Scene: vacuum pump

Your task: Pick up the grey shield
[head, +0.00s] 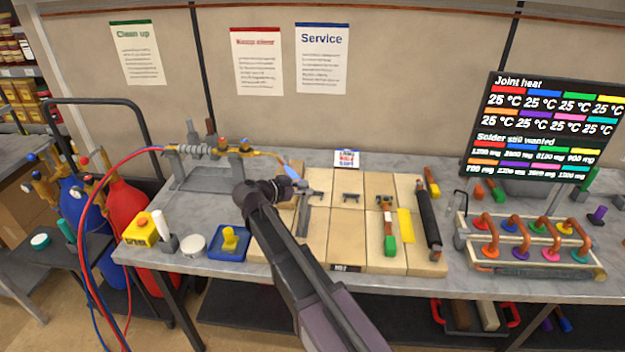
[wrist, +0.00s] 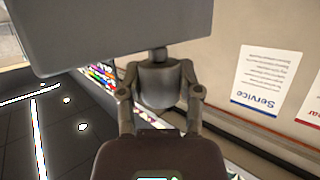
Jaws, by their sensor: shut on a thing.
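The grey shield (wrist: 110,35) fills the top of the wrist view as a broad, flat grey plate. A short stem at its lower edge sits between the fingers of my gripper (wrist: 160,58), which is shut on it. In the head view my gripper (head: 292,187) is over the left part of the pale block bench area. A narrow dark grey strip (head: 303,215) just below it looks like the shield seen nearly edge-on. My arm hides part of the blocks there, and I cannot tell whether the shield touches them.
A torch with a blue flame (head: 291,171) points close to my gripper. Pale blocks (head: 347,225) with tools lie to the right. A blue tray (head: 229,243) is at left, a copper-pipe rack (head: 530,262) at right, and a black display (head: 540,125) behind it.

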